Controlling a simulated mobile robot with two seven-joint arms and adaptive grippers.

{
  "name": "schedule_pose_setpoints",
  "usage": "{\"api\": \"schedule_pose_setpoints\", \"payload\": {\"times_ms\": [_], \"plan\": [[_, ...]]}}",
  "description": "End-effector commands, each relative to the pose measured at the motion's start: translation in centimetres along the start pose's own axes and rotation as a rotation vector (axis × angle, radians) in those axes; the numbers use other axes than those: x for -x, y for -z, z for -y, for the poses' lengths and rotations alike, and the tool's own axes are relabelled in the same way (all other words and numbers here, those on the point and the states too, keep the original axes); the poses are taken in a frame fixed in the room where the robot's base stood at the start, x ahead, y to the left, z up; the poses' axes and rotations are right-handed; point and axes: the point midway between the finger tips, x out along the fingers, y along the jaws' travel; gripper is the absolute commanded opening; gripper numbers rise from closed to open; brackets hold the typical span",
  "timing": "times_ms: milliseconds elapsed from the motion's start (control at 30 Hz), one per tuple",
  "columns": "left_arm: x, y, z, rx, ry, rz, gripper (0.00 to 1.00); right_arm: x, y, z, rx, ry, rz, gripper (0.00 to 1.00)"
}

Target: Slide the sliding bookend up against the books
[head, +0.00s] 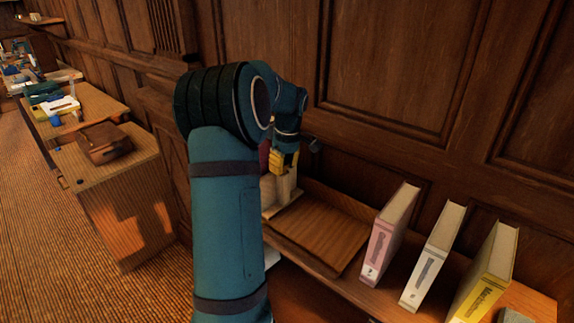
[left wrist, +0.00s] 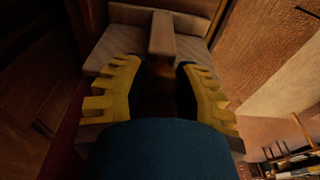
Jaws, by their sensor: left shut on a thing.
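My left gripper (head: 284,165), with yellow fingers, is shut on the sliding bookend (head: 281,192) at the left of a shallow wooden tray-like bed. My arm hides much of the bookend. In the left wrist view, the bookend's wooden upright (left wrist: 163,35) stands between the yellow fingers (left wrist: 160,92), with its wider body behind. The books stand to the right, apart from the bookend: a pink one (head: 379,253), a white one (head: 424,270) and a yellow one (head: 480,290). They are roughly upright with gaps between them. My right gripper is not in view.
The wooden bed (head: 325,228) between bookend and pink book is bare. A panelled wall (head: 400,65) rises close behind. A grey object (head: 514,315) lies at the lower right corner. A desk with a brown bag (head: 104,143) stands far left.

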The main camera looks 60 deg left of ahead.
Motion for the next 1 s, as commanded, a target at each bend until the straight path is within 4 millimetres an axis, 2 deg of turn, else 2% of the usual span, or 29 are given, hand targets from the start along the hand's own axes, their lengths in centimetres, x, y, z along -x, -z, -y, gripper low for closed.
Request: {"api": "schedule_pose_setpoints", "payload": {"times_ms": [267, 533, 567, 633, 1000], "plan": [[0.0, 0.3, 0.1, 0.003, -0.001, -0.004, 0.0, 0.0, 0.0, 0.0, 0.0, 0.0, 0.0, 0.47], [-0.1, 1.9, 0.1, 0.004, 0.0, -0.003, 0.0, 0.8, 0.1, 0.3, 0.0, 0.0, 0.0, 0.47], [-0.1, 1.8, 0.0, 0.003, -0.001, -0.003, 0.4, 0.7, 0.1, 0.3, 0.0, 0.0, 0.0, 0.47], [-0.1, 1.8, 0.1, 0.003, -0.001, -0.004, 0.64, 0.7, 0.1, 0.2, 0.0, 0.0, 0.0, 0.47], [-0.1, 1.8, 0.0, 0.004, -0.002, -0.005, 0.67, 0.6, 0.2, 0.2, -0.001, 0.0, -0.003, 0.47]]}}
